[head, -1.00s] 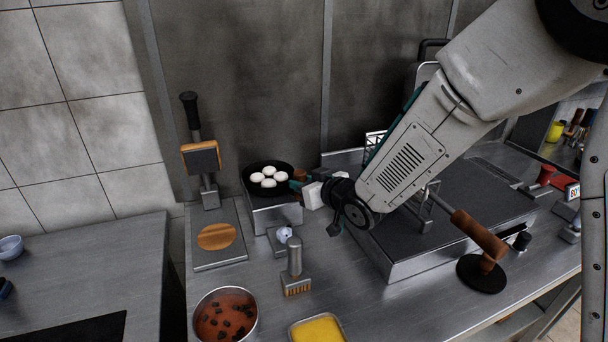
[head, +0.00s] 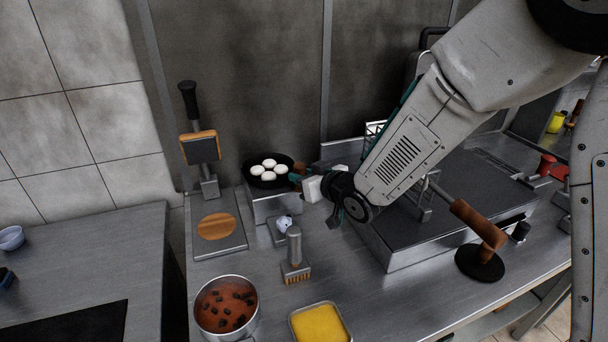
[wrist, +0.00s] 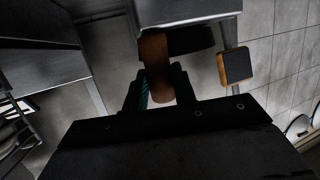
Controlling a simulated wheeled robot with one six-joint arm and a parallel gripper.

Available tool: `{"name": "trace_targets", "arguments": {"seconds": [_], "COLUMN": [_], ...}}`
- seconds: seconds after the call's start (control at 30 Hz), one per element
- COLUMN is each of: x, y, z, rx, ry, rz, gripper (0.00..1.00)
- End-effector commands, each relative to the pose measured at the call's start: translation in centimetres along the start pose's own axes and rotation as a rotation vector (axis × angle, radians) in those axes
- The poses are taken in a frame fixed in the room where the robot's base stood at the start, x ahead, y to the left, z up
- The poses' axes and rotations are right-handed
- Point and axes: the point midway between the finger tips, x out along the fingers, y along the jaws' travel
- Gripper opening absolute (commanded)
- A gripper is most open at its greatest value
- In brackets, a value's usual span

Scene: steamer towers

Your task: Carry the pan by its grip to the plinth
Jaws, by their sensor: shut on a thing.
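The dark round pan (head: 266,180) holds several white round pieces. It is level at a grey metal block (head: 276,205) that looks like the plinth; whether it rests on it or hovers just above I cannot tell. My gripper (head: 303,181) comes in from the right and is shut on the pan's brown grip. In the wrist view my gripper (wrist: 160,88) has its fingers on both sides of the brown grip (wrist: 154,52). The pan's dark side (wrist: 192,39) shows beyond, against the grey block (wrist: 185,10).
A press with an upright handle (head: 200,147) stands left of the pan. A small grey-handled brush (head: 295,255), a pot of red sauce (head: 226,307) and a yellow tray (head: 320,325) are in front. A large flat griddle (head: 450,215) lies right, under my arm.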

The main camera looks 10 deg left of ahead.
Motion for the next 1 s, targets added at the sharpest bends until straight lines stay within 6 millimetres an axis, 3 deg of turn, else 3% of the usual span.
{"name": "trace_targets", "arguments": {"seconds": [0.27, 0.3, 0.4, 0.83, 1.0], "x": [0.1, 0.1, 0.1, 0.0, -1.9], "y": [0.0, 0.0, 0.0, 0.0, 0.1], "z": [0.2, 0.2, 0.3, 0.4, 0.3], "rx": [0.000, 0.000, 0.000, 0.000, 0.000], "ry": [0.003, 0.003, 0.003, -0.001, 0.000], "rz": [0.000, 0.000, 0.000, 0.000, 0.001], "gripper": [0.00, 0.29, 0.52, 0.52, 0.52]}}
